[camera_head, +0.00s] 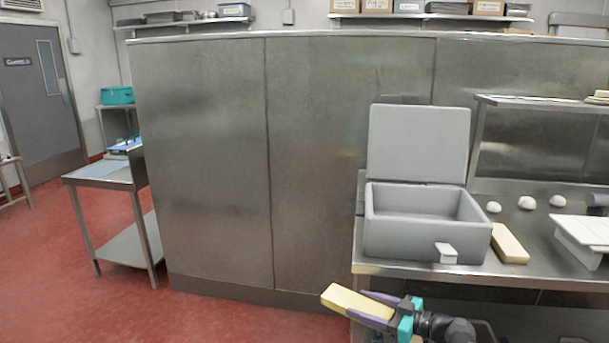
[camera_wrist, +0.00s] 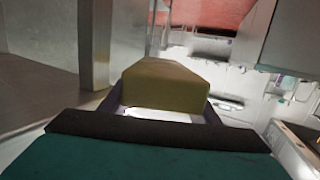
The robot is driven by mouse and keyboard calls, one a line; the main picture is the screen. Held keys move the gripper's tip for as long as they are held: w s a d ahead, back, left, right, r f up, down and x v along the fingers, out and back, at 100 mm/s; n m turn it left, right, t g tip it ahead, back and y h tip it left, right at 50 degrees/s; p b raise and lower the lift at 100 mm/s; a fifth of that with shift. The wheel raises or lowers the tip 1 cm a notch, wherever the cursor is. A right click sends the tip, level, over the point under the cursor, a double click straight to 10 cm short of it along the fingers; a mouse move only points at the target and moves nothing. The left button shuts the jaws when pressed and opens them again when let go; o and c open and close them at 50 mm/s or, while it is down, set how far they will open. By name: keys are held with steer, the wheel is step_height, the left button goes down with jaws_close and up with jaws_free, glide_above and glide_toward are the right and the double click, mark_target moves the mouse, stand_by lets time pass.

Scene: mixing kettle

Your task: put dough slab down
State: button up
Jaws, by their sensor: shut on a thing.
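A pale yellow dough slab (camera_head: 345,299) is held in my gripper (camera_head: 377,305), low in front of the steel counter and left of my arm. The purple fingers are shut on the slab, which points out to the left in the head view. In the wrist view the slab (camera_wrist: 166,84) lies between the fingers (camera_wrist: 165,105), with empty air around it. A second slab of the same colour (camera_head: 509,243) lies on the counter, just right of the open grey box.
The grey box (camera_head: 415,238) with its lid raised stands at the counter's left end. Dough balls (camera_head: 527,202) and a white object (camera_head: 584,236) lie to the right on the counter (camera_head: 545,272). A tall steel partition (camera_head: 200,160) stands behind. A side table (camera_head: 104,174) is at left; red floor (camera_head: 60,270) is clear.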

step_height(320, 180, up, 20)
steer(key=p, duration=1.9)
steer(key=shift+f, duration=0.15)
steer(key=b, duration=0.5)
glide_above(364, 305)
step_height(364, 305, down, 5)
steer(key=shift+s+r, duration=0.1)
steer(key=w+a+r+m+t+h+b, duration=0.1)
steer(key=w+a+m+t+h, duration=0.4)
steer(key=w, duration=0.6)
steer(key=w+a+r+m+t+h, duration=0.1)
steer(key=w+a+r+m+h, duration=0.2)
steer(key=r, duration=0.5)
steer(key=d+r+m+t+h+p, duration=0.1)
steer(key=d+r+m+h, duration=0.2)
steer(key=d, duration=1.2)
step_height(364, 305, up, 4)
steer(key=shift+s+r+h, duration=0.1)
steer(key=shift+s+h, duration=0.2)
steer(key=shift+h, duration=0.8)
steer(key=shift+a, duration=0.1)
